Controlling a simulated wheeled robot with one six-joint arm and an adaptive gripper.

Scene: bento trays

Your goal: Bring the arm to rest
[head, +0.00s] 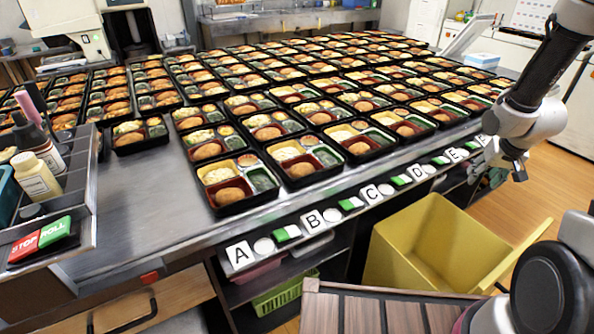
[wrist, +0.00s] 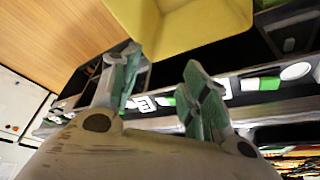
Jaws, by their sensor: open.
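My arm reaches in from the upper right of the head view. My gripper (head: 500,168) hangs there beside the right end of the counter's labelled front edge. In the wrist view, the two green-padded fingers of my gripper (wrist: 161,65) are spread apart with nothing between them. Beyond the fingertips are the yellow bin and the counter's front edge.
Many bento trays (head: 300,162) stand in rows on the metal counter (head: 150,215). A yellow bin (head: 425,245), also in the wrist view (wrist: 190,25), stands below the counter edge. A bottle rack (head: 80,185) is at left. Wooden floor (head: 560,185) is clear at right.

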